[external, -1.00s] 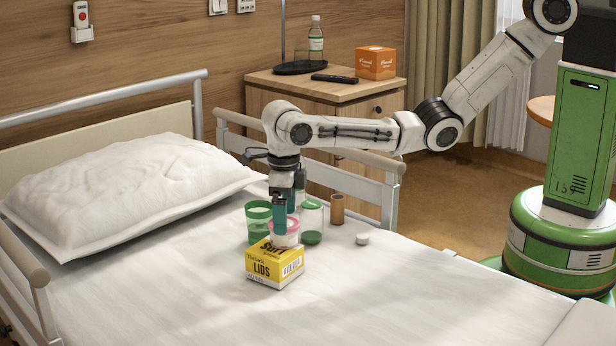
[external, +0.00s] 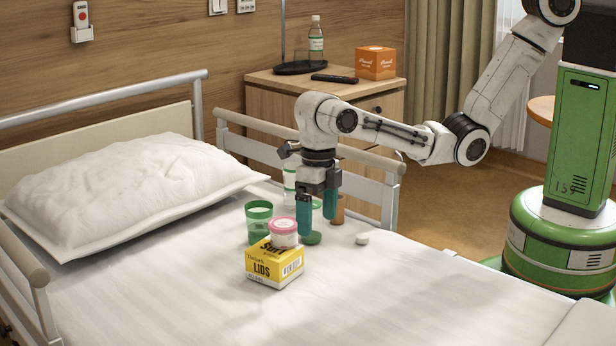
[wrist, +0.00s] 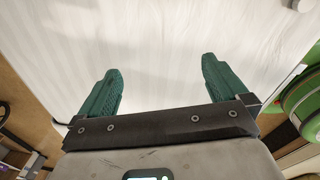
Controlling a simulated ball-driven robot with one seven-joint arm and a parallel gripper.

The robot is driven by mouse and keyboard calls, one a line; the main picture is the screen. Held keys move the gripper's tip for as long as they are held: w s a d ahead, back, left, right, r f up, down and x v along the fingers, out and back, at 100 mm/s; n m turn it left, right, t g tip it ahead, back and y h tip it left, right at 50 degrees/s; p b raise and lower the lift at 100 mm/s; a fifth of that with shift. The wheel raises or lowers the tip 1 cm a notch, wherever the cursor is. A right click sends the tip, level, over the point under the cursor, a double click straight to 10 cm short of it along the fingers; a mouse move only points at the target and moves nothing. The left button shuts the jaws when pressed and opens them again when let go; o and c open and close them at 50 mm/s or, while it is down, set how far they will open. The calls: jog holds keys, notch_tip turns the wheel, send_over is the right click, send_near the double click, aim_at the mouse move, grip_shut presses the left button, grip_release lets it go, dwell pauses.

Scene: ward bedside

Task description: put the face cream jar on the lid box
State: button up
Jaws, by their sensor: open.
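The face cream jar (external: 283,233), white with a pink lid, stands upright on top of the yellow lid box (external: 262,267), towards its back edge. It hides part of the print on the box top. My gripper (external: 317,212) is open and empty, above and to the right of the jar and apart from it. In the wrist view the two teal fingers of my gripper (wrist: 160,85) are spread with only white sheet between them; neither the jar nor the box shows there.
A green-rimmed cup (external: 258,212) stands left of the jar. A container with a green bottom (external: 312,238) and a brown cylinder (external: 338,213) are partly behind my fingers. The front of the bed is clear.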

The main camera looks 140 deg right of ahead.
jog(key=s+a+f+m, duration=0.3)
jog(key=s+a+m, duration=0.25)
jog(key=a, duration=0.35)
jog(key=s+a+f+m, duration=0.3)
jog(key=s+a+m, duration=0.25)
jog(key=a, duration=0.35)
jog(key=s+a+r+m, duration=0.1)
jog(key=s+m, duration=0.9)
jog(key=s, duration=0.3)
jog(key=shift+s+a+h, duration=0.3)
jog(key=shift+s+h, duration=0.1)
